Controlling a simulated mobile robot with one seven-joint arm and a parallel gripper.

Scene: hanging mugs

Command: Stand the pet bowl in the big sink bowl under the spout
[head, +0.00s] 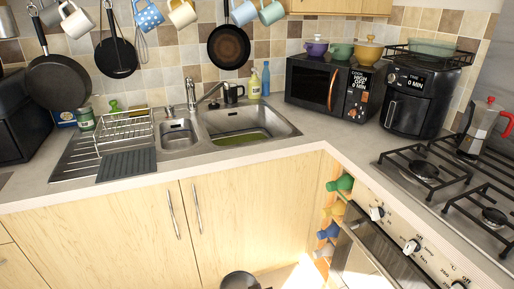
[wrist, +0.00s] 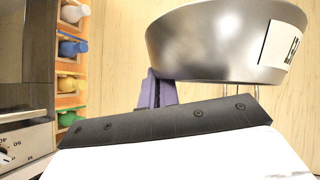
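The pet bowl (wrist: 215,45) is a silver metal bowl with a white label on its side, large in the wrist view. The big sink bowl (head: 272,123) is the right basin, below counter level. The spout (head: 210,93) rises behind the basins and points right toward it.
The small basin (head: 177,135) and drainer with a wire rack (head: 124,129) lie left of the big basin. A bottle (head: 254,86) and dark mug stand behind it. The microwave (head: 328,88) is to the right. Mugs and pans hang above. Bottle shelves (head: 329,232) flank the cabinet.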

